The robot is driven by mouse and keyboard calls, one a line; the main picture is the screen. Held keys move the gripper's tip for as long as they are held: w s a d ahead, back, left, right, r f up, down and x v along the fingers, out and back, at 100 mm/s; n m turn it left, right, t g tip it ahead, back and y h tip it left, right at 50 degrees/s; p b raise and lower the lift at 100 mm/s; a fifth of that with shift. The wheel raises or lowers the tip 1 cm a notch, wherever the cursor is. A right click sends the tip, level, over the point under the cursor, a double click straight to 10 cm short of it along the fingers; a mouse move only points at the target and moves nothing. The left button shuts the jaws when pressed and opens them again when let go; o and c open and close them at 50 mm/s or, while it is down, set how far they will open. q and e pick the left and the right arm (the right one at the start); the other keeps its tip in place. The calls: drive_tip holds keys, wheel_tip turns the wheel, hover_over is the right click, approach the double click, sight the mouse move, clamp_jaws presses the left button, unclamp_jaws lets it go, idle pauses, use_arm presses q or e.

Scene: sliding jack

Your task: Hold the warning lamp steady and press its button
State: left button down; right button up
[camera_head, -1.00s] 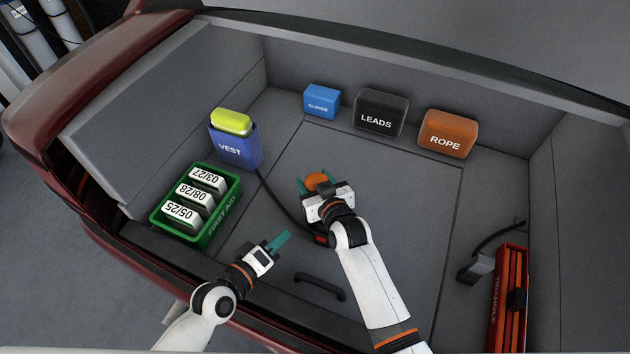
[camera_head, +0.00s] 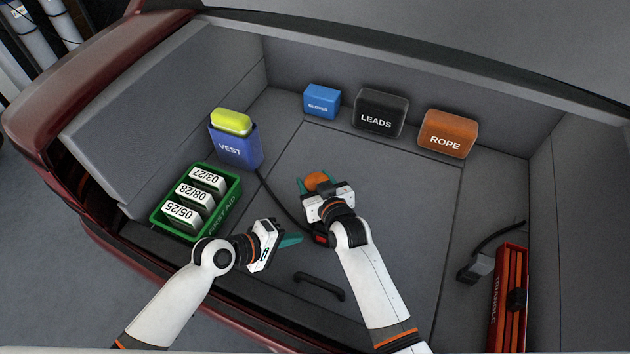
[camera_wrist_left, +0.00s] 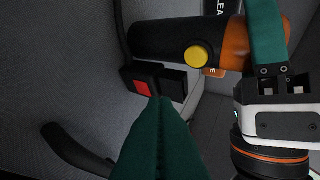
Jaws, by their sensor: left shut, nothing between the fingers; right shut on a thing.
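The warning lamp (camera_head: 317,180) shows as an orange end in the head view, between the teal fingers of my right gripper (camera_head: 318,186), which is shut on it. In the left wrist view the lamp (camera_wrist_left: 160,38) is a black cylinder with an orange part and a round yellow button (camera_wrist_left: 196,57) facing the camera. A right-gripper finger (camera_wrist_left: 266,40) crosses the orange part. My left gripper (camera_head: 299,240) is shut and empty, below the lamp in the head view. In the left wrist view its fingertips (camera_wrist_left: 162,102) are apart from the button, below and left of it.
A black buckle with a red top (camera_head: 321,239) on a dark strap lies close to the left fingertips. A black handle (camera_head: 320,286) is on the boot floor. The green first-aid tray (camera_head: 159,217) and blue vest box (camera_head: 234,151) stand left. A red triangle case (camera_head: 511,300) lies right.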

use_arm(q)
drive_tip(key=shift+w+d, duration=0.35)
drive_tip(key=shift+w, duration=0.5)
drive_tip(key=shift+w+d, duration=0.35)
drive_tip(key=shift+w, duration=0.5)
drive_tip(key=shift+w+d, duration=0.35)
drive_tip(key=shift+w, duration=0.5)
drive_tip(key=shift+w, duration=0.1)
drive_tip(key=shift+w+d, duration=0.2)
drive_tip(key=shift+w, duration=0.1)
drive_tip(key=shift+s+a, duration=0.25)
drive_tip(key=shift+s, duration=0.15)
idle(0.3)
drive_tip(key=s+a, duration=0.2)
drive_tip(key=s, duration=0.3)
drive_tip(key=shift+s+a, duration=0.15)
drive_tip(key=shift+s, duration=0.15)
